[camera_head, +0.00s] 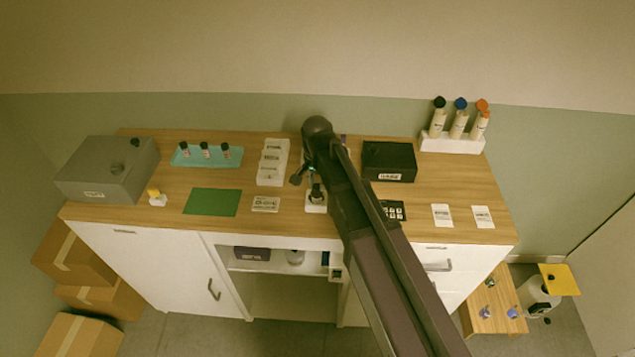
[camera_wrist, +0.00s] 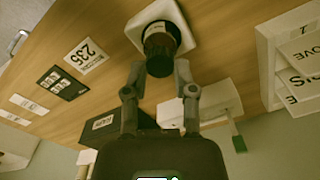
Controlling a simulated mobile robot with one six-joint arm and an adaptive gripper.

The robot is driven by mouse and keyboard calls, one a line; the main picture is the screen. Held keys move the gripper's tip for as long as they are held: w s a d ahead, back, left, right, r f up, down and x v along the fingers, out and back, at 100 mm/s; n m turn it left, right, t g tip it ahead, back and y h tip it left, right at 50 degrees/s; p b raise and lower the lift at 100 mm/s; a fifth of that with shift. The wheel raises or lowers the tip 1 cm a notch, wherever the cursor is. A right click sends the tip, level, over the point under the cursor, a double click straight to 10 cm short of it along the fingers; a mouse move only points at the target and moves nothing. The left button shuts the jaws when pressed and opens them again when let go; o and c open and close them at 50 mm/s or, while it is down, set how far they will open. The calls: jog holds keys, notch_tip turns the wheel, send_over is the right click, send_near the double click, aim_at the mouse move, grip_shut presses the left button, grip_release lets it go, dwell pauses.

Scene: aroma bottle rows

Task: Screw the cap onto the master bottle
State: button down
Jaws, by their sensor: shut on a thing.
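The master bottle, a dark bottle (camera_wrist: 158,30), stands in a white square holder (camera_wrist: 178,12) in the wrist view. In the head view the holder (camera_head: 316,208) sits near the front edge of the counter, partly behind my arm. A black cap (camera_wrist: 159,62) is at the bottle's top, in line with it. My gripper (camera_wrist: 160,70) is shut on the cap, one finger on each side. In the head view my gripper (camera_head: 308,182) is small and partly hidden by my arm. I cannot tell whether the cap's thread is engaged.
A black box (camera_head: 389,160) stands right of my arm, and a white card rack (camera_head: 272,163) stands left. A teal tray (camera_head: 188,158) holds 3 small bottles. A green mat (camera_head: 212,202) lies at the left. A white rack (camera_head: 452,144) holds several tall bottles at the back right.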

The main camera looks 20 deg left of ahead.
jog(key=m, duration=0.6)
jog(key=shift+m, duration=0.3)
jog(key=m, duration=0.6)
jog(key=shift+m, duration=0.4)
jog(key=shift+c, duration=2.4)
grip_release()
jog(key=shift+f, duration=0.1)
jog(key=shift+n, duration=0.3)
